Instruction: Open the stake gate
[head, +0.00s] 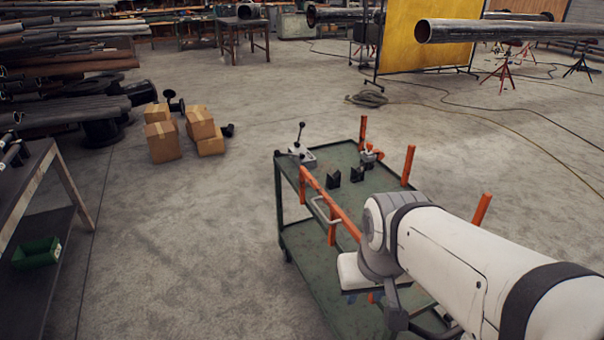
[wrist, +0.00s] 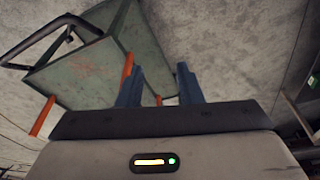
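The stake gate (head: 343,217) is an orange bar along the left edge of the green cart (head: 297,243), with a pale grey handle (head: 322,210) on its outer side. Its near end is hidden behind my arm. In the wrist view, my gripper (wrist: 160,72) shows two blue fingers standing apart with nothing clearly held between them. Orange parts (wrist: 127,68) of the cart show beyond the fingers, but I cannot tell which one is the gate. In the head view my arm covers most of the gripper, which is low beside the cart's near left side.
Orange stakes (head: 408,165) stand on the cart's other sides. A lever device (head: 300,152) and black V-blocks (head: 334,178) sit on its top. Cardboard boxes (head: 162,141) and a dark workbench (head: 45,225) are at left. The floor between bench and cart is clear.

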